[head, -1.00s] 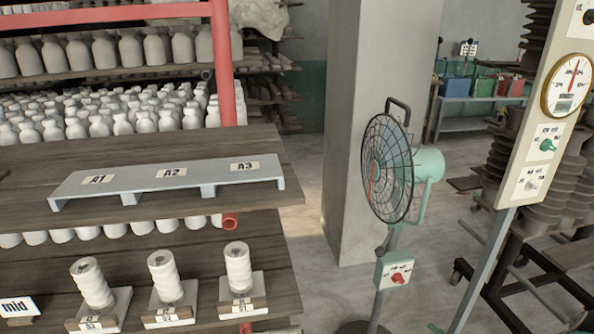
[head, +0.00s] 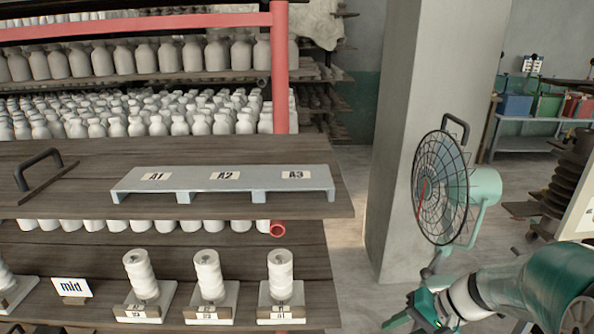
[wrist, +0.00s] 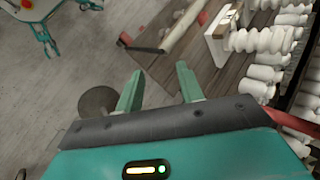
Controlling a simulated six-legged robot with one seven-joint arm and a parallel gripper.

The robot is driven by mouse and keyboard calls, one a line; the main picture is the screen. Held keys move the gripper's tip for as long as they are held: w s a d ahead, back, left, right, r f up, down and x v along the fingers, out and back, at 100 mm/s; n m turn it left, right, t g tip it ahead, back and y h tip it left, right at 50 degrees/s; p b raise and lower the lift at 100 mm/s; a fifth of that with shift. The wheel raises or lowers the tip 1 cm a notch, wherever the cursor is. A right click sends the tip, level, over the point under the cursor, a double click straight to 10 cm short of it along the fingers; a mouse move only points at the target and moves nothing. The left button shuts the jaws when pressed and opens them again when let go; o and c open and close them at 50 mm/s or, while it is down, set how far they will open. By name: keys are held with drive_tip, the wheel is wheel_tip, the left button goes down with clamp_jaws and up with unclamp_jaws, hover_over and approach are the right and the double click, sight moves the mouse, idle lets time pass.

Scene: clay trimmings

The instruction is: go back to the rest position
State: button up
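My gripper (wrist: 157,76) shows in the wrist view with its two green fingers spread apart and nothing between them. Bare floor and the edge of a wooden shelf lie beyond the fingers. In the head view my teal and white arm comes in at the lower right. My gripper (head: 415,314) is at its end, partly cut off by the bottom edge, in front of the fan's stand and to the right of the shelf.
The fan (head: 441,190) stands close behind my arm, beside a grey pillar (head: 415,120). Shelves at the left hold a grey rack (head: 213,181) labelled A1 to A3, a mid sign (head: 71,288) and white spools on stands. Floor shows between shelf and pillar.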

drive_tip(key=s+a+r+n+t+h, duration=0.3)
drive_tip(key=s+a+r+h, duration=0.3)
drive_tip(key=s+r, duration=0.6)
drive_tip(key=shift+a+r+n+t+h, duration=0.15)
drive_tip(key=shift+r+n+t+h, duration=0.25)
drive_tip(key=shift+n+h, duration=0.45)
drive_tip(key=shift+r, duration=0.1)
